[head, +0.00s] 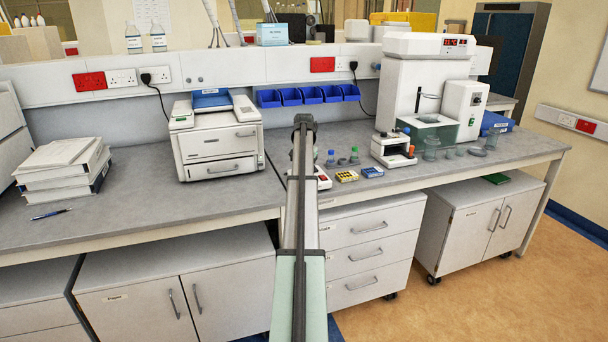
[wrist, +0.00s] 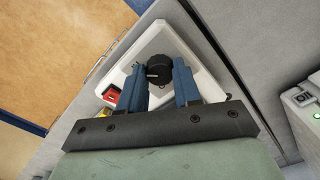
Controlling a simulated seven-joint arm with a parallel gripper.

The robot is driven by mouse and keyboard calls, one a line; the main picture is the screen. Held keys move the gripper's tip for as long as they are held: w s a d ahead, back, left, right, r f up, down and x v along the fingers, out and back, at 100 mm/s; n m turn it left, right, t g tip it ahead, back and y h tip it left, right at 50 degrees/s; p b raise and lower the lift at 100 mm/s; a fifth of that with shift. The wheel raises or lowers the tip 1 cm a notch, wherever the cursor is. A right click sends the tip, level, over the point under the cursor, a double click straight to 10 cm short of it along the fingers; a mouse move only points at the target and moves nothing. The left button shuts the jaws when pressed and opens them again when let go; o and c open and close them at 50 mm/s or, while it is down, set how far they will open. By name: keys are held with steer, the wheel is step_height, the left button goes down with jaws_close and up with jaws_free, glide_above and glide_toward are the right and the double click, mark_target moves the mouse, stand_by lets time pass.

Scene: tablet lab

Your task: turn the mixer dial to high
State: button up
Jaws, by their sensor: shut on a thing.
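The mixer (wrist: 188,45) is a white, square-topped device on the bench, seen from above in the wrist view. Its round black dial (wrist: 159,66) has a small pale mark, too small to read as a setting. My gripper (wrist: 158,77) has its two blue fingers on either side of the dial, shut on it. A red switch (wrist: 111,93) sits on the mixer left of the fingers. In the head view my arm covers most of the mixer, and only its right part with a red switch (head: 323,178) shows. The dial and fingertips are hidden there.
Small bottles (head: 331,157) and a yellow rack (head: 346,176) stand right of the mixer. A printer (head: 216,140) stands to its left, and blue bins (head: 310,95) hang behind. A large white instrument (head: 408,75) is farther right.

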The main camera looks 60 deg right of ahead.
steer(key=o, duration=1.1)
steer(key=shift+c, duration=0.2)
step_height(320, 180, up, 14)
steer(key=shift+f, duration=0.15)
